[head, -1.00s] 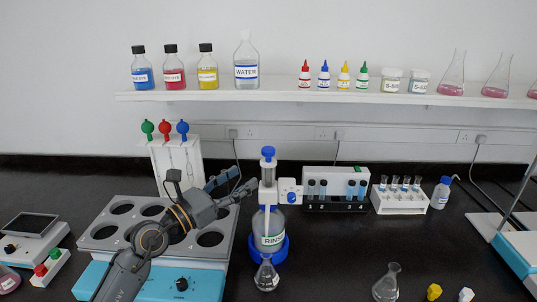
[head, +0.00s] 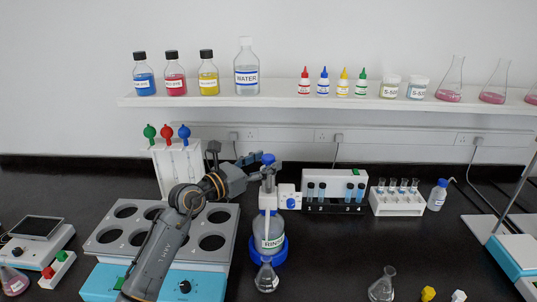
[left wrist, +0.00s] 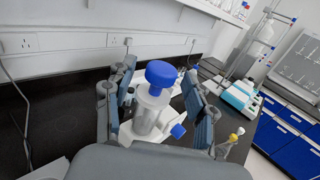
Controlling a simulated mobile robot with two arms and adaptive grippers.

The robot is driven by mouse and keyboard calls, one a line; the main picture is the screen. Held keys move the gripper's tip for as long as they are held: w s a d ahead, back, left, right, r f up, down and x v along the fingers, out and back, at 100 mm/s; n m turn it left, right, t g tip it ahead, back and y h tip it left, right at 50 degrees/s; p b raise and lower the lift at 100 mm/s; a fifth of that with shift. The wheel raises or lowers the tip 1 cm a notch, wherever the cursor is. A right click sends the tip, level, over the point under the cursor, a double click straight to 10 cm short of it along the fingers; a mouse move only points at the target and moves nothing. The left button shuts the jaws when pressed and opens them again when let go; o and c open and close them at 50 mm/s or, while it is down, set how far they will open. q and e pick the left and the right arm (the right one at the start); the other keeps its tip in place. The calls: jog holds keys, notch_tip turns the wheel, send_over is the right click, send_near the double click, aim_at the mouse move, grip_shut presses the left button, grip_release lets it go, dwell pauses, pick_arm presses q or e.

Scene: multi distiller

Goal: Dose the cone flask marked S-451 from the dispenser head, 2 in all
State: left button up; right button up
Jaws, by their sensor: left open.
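The dispenser head (head: 267,192) is a white pump with a blue knob (head: 268,159), mounted on a bottle marked RINSE (head: 268,232) in a blue ring base. A clear cone flask (head: 266,278) stands upright in front of the bottle, below the pump; its small label is too small to read. My left gripper (head: 262,165) is at the height of the knob. In the left wrist view its open fingers (left wrist: 160,105) stand on either side of the pump, with the blue knob (left wrist: 161,73) between them and gaps showing. My right gripper is not in view.
Another cone flask (head: 382,284) stands at front right, near a yellow (head: 428,294) and a white stopper (head: 458,296). A grey block with round wells (head: 172,212) is left of the dispenser. Vial racks (head: 397,202) stand behind right. Bench between them is clear.

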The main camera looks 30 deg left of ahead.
pick_arm(q)
jog(key=shift+x, duration=0.9)
jog(key=shift+c, duration=0.4)
grip_shut()
